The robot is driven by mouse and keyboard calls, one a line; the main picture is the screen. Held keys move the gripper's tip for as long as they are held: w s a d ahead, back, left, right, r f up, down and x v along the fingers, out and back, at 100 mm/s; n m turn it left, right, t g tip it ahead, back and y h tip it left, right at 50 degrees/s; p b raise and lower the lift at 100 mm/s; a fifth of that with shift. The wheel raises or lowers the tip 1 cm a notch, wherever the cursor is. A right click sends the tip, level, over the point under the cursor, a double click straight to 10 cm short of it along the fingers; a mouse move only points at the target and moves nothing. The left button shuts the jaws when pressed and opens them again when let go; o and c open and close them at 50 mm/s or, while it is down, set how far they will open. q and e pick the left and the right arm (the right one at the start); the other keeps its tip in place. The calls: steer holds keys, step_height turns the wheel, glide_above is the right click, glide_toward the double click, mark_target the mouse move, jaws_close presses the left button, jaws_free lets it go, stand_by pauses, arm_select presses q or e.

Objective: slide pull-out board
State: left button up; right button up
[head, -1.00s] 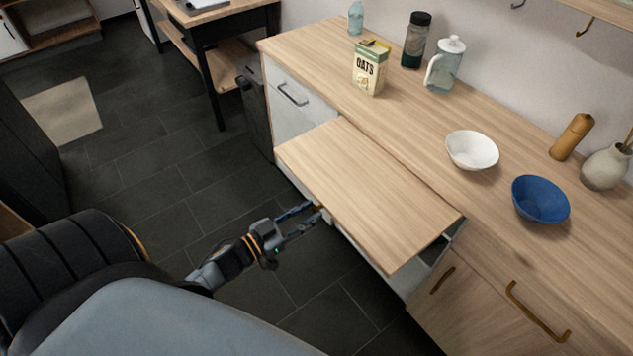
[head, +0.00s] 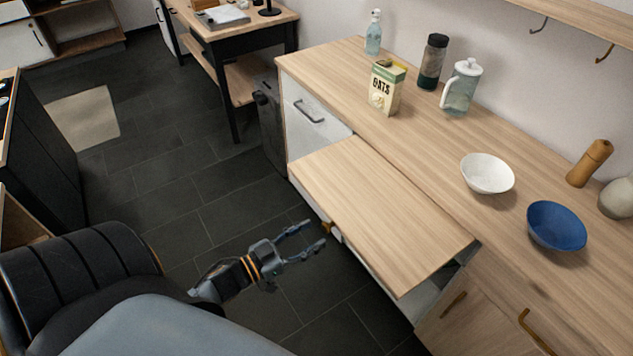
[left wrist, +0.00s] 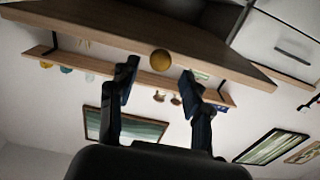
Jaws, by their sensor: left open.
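The pull-out board (head: 385,215) is a light wood panel standing out from the counter front, just below the counter top. Its edge (left wrist: 225,68) crosses the upper part of the left wrist view. A round brass knob (head: 327,227) sits low on the board's front; in the left wrist view the knob (left wrist: 160,60) shows between and beyond the fingertips. My left gripper (head: 314,235) is open and empty, just in front of the knob and apart from it. Its fingers (left wrist: 160,82) are spread in the left wrist view. My right gripper is not in view.
The counter (head: 430,150) holds an oats box (head: 386,88), a dark bottle (head: 432,62), a glass pitcher (head: 461,88), a white bowl (head: 487,174) and a blue bowl (head: 556,226). A dark bin (head: 270,125) stands beyond the counter. The dark floor (head: 240,215) around the gripper is clear.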

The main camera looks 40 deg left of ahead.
arm_select(q)
steer(key=v, duration=0.9)
